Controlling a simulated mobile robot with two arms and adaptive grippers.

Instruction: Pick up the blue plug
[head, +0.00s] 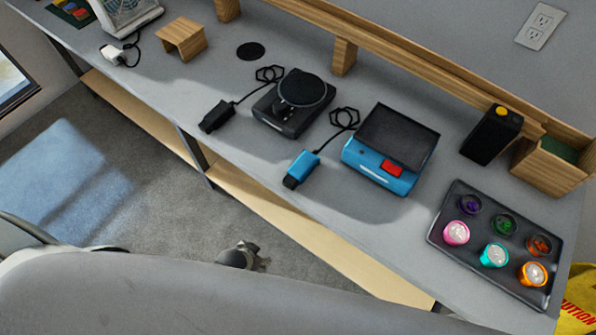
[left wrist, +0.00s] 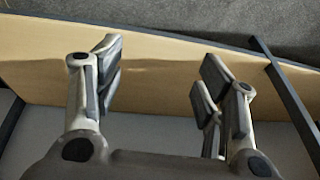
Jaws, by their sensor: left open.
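The blue plug (head: 301,168) lies on the grey workbench (head: 350,232) near its front edge, with a dark end. A black cord runs from it to the blue device with a dark top (head: 374,178). My left gripper shows in the left wrist view (left wrist: 158,76), with its two fingers spread and nothing between them. Shelf board and floor are behind the fingers, and the plug is not in that view. In the head view a small grey part, probably of my left gripper (head: 240,257), shows below the bench front, apart from the plug. My right gripper is not seen.
A black plug (head: 215,117) is corded to a black round-topped device (head: 292,104) left of the blue plug. A white plug (head: 112,53) lies farther left. A dark tray (head: 478,265) with several small cups is at right. A wooden lower shelf (head: 290,225) runs below the bench.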

